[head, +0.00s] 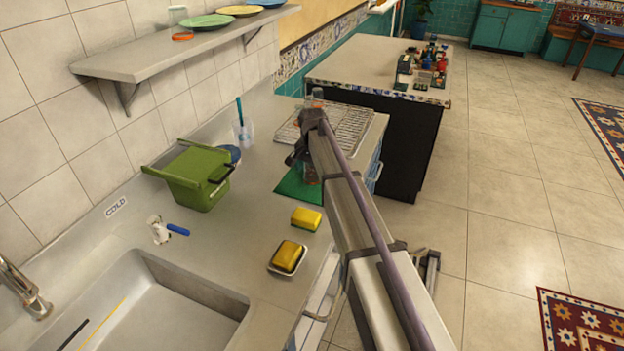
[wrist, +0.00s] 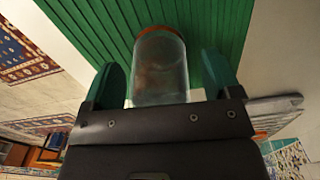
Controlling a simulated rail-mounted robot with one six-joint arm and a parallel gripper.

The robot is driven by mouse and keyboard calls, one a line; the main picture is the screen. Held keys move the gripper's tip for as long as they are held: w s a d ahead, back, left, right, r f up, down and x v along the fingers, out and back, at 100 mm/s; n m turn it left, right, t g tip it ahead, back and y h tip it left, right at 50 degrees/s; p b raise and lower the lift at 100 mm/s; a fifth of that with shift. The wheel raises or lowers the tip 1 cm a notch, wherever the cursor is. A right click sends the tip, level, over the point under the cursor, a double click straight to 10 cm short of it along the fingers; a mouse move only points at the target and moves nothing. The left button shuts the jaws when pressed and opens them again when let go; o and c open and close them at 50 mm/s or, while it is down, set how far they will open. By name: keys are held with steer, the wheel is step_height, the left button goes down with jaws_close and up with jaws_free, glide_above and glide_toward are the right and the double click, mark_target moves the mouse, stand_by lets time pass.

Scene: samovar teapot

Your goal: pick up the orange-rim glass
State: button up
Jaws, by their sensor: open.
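The orange-rim glass (wrist: 160,72) is clear, with its orange rim at the far end against the green ribbed mat in the wrist view. In the head view its lower part (head: 311,180) shows on the green mat (head: 292,188), with the orange end low; it looks upside down. My arm hides its upper part. My gripper (wrist: 166,82) is open, with one green finger on each side of the glass. There seems to be a gap on both sides, wider on the right. In the head view my gripper (head: 297,156) is above the mat, partly hidden by my arm.
A wire rack (head: 350,125) lies just behind the mat, with a clear vessel (head: 317,100) near it. A green bin (head: 195,180), a cup with a brush (head: 243,133) and yellow sponges (head: 306,218) (head: 287,256) stand on the counter. A shelf (head: 150,60) holds plates.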

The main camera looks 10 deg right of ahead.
steer(key=shift+r, duration=0.15)
steer(key=shift+c, duration=0.2)
steer(key=c, duration=1)
